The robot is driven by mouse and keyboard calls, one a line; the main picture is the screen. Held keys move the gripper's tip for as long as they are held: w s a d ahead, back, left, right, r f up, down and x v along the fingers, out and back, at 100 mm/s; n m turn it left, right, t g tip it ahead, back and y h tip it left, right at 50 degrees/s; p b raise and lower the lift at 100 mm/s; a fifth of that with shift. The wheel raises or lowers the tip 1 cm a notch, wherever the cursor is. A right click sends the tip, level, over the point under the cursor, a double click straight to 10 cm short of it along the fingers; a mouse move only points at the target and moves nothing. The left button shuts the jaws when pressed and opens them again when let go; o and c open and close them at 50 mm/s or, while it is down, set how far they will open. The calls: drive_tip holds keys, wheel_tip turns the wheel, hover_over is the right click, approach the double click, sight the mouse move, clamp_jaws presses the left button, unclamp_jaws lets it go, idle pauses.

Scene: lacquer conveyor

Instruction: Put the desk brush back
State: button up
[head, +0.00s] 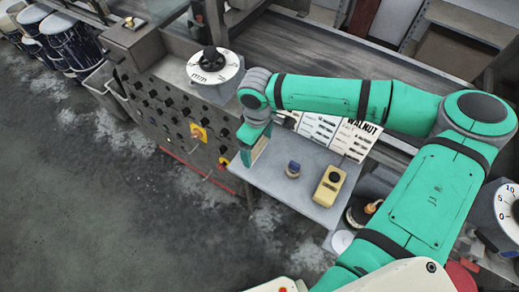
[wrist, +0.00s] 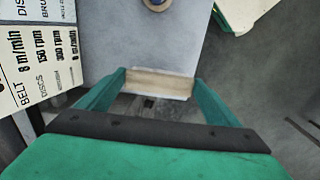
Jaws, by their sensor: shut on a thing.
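The desk brush (wrist: 160,83) shows in the wrist view as a pale, wood-coloured block with a light edge, held crosswise between the two green fingers. My gripper (wrist: 163,88) is shut on it. In the head view my gripper (head: 252,152) points down at the left edge of the grey desk shelf (head: 305,205). A pale strip of the brush shows there between the fingers. The brush's far side and bristles are hidden, and I cannot tell whether it touches the shelf.
On the shelf stand a small blue-topped round item (head: 293,169) and a yellow box with a black knob (head: 329,186). Printed cards (head: 320,128) stand behind them. A control panel (head: 180,115) with knobs is left of my gripper. The shelf's front is clear.

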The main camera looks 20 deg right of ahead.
sight(260, 147)
drive_tip(key=shift+w+d+f, duration=0.1)
drive_tip(key=shift+d+f, duration=0.15)
drive_tip(key=shift+f, duration=0.1)
drive_tip(key=shift+d+f, duration=0.1)
drive_tip(key=shift+f, duration=1.5)
drive_tip(key=shift+f, duration=0.1)
drive_tip(key=o, duration=0.9)
